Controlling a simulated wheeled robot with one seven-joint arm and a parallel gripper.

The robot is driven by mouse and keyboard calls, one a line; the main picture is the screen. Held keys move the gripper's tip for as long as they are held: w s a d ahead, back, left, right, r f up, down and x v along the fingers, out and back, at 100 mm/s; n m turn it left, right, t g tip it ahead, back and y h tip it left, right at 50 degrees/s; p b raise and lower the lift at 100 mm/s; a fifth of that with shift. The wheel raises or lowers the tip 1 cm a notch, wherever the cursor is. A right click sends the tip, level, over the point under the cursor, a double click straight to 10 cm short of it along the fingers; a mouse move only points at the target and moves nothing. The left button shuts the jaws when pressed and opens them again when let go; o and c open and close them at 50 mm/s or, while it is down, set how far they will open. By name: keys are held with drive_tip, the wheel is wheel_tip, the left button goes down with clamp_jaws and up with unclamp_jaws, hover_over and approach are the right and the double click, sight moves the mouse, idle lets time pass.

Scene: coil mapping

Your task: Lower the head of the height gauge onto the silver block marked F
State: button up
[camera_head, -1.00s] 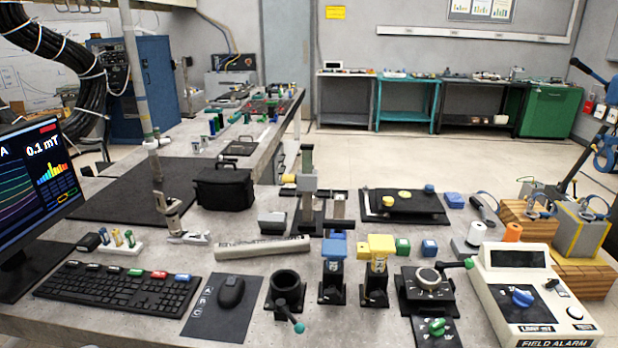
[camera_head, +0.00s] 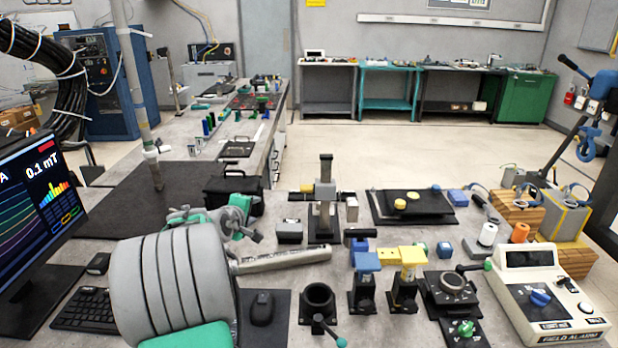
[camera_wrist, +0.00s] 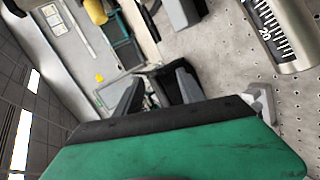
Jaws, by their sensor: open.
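The height gauge (camera_head: 326,170) stands upright on the bench in the head view, with a grey head (camera_head: 325,191) partway down its column. A small silver block (camera_head: 352,209) shows just to the right of the gauge; I cannot read a letter on it. My gripper (camera_head: 247,212) is green and grey, left of the gauge and apart from it. Part of it is hidden behind my own arm. In the wrist view, my gripper (camera_wrist: 155,88) has its dark fingers apart, with nothing held between them.
A grey scaled tube (camera_head: 285,258) lies in front of the gauge. A grey box (camera_head: 290,232) stands left of the gauge.

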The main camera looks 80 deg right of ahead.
sight(305, 190)
drive_tip(key=s+d+r+g, duration=0.1)
drive_tip(key=s+d, duration=0.1)
drive_tip(key=s, duration=0.2)
drive_tip(key=s+d+r+g+h, duration=0.1)
drive_tip(key=s+d, duration=0.2)
drive_tip(key=s, duration=0.1)
drive_tip(key=s+d+r+g+h, duration=0.1)
drive_tip(key=s+d, duration=0.2)
drive_tip(key=s, duration=0.1)
drive_tip(key=shift+p, duration=0.35)
drive_tip(key=p+x, duration=0.1)
drive_tip(key=x, duration=0.6)
drive_tip(key=shift+d, duration=0.3)
drive_tip(key=shift+f, duration=0.1)
clamp_jaws()
drive_tip(key=shift+f, duration=0.1)
